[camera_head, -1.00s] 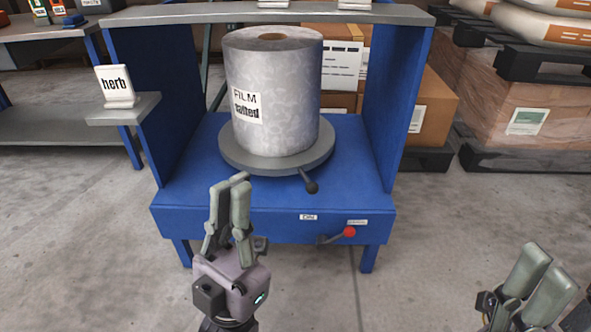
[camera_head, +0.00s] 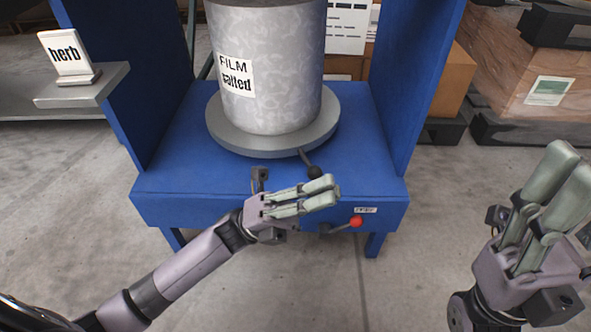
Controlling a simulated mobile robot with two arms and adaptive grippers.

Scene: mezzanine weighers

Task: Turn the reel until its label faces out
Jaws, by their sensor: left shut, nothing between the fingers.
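The reel (camera_head: 285,75) is a tall grey patterned roll standing upright on a round grey turntable (camera_head: 250,139) in the blue stand. Its white label (camera_head: 236,77), reading "FILM salted", sits left of centre on the side facing me. A short handle with a black knob (camera_head: 315,172) sticks out from the turntable's front. My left gripper (camera_head: 335,189) is shut and empty, pointing right, just in front of and below the black knob in the picture; I see no clear contact. My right gripper (camera_head: 572,165) looks shut and empty at the far right, away from the stand.
A lever with a red knob (camera_head: 356,221) is on the stand's front, below my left gripper. Blue side panels (camera_head: 420,75) flank the reel. A "herb" sign (camera_head: 65,53) stands on a side shelf (camera_head: 85,90) at left. Boxes are behind on the right.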

